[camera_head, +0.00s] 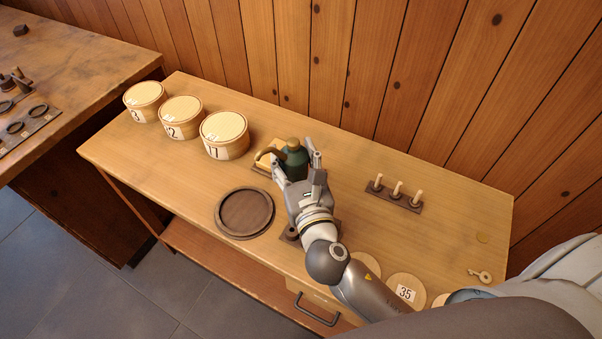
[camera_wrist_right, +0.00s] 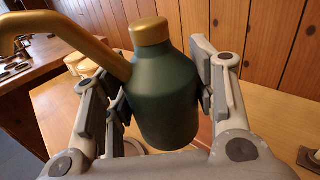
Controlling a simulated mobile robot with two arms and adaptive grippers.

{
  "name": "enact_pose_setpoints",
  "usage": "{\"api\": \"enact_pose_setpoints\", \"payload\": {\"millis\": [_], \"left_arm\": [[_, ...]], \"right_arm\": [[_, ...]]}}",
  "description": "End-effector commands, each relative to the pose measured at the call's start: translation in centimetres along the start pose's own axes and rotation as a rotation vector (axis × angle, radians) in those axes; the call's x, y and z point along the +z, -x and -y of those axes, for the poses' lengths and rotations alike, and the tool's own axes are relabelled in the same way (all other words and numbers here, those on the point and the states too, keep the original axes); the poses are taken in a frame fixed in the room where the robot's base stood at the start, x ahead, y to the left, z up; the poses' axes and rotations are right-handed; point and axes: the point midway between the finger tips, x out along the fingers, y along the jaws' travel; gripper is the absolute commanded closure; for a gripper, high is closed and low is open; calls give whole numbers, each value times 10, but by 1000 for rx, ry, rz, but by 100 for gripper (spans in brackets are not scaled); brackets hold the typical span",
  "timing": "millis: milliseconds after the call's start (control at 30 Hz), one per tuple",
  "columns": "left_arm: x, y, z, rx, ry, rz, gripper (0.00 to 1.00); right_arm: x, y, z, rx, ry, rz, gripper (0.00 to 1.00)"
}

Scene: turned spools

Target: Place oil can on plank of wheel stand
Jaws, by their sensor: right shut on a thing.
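The oil can (camera_head: 294,164) is dark green with a brass cap and a brass spout pointing left. My right gripper (camera_head: 295,160) is shut on its body, one finger on each side. In the right wrist view the oil can (camera_wrist_right: 163,100) stands upright between the fingers. Whether its base touches anything is hard to tell. A dark board (camera_head: 262,171) with a yellowish block shows just left of the can, partly hidden by it. Another dark piece (camera_head: 290,236) is mostly hidden under my right wrist. I cannot tell which piece is the wheel stand's plank. My left gripper is out of view.
Three round numbered boxes (camera_head: 224,134) stand at the back left of the table. A round dark tray (camera_head: 244,212) lies at the front. A peg rack (camera_head: 394,197) with pale spools stands to the right. Round discs (camera_head: 405,289) and a key (camera_head: 481,275) lie near the right front.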

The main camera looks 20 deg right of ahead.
Motion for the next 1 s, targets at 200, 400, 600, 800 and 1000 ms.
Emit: {"api": "enact_pose_setpoints", "payload": {"millis": [200, 400, 600, 800, 1000], "left_arm": [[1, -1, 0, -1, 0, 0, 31], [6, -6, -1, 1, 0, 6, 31], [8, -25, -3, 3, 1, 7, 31], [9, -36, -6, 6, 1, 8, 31], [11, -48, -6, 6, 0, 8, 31]], "right_arm": [[-12, -1, 25, -3, 6, -2, 80], [-37, -3, 74, -3, 7, -3, 80], [-75, -5, 110, -2, 3, -3, 80], [-93, -6, 127, -1, 0, 1, 80], [-112, -6, 139, -2, 2, -2, 80]]}}
